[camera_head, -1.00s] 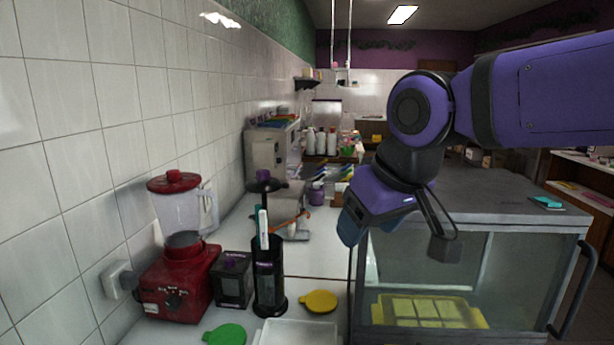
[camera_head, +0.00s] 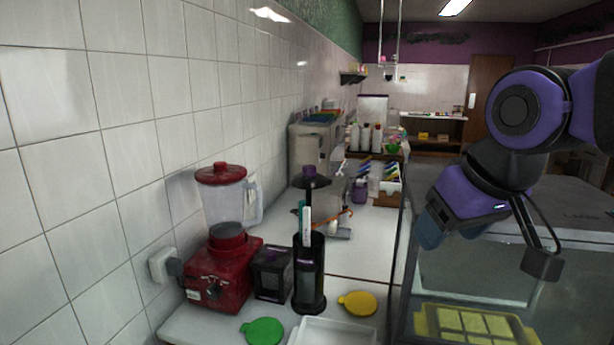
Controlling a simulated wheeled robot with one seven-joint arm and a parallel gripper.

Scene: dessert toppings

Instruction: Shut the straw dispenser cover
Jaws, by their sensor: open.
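The straw dispenser (camera_head: 309,275) is a tall black cylinder standing upright on the white counter. Its black cover (camera_head: 311,183), with a purple knob on top, stands raised well above the cylinder. A white and teal straw (camera_head: 307,227) sticks up between the cylinder and the cover. My gripper (camera_head: 431,232) is at the end of my purple arm, to the right of the dispenser and apart from it. It is open, and I see nothing held in it; its fingers are hard to make out.
A red blender (camera_head: 222,270) and a small black box (camera_head: 271,272) stand left of the dispenser. Green (camera_head: 262,331) and yellow (camera_head: 357,303) lids and a white tray (camera_head: 332,333) lie in front. A glass display case (camera_head: 480,275) is on the right. A tiled wall bounds the left.

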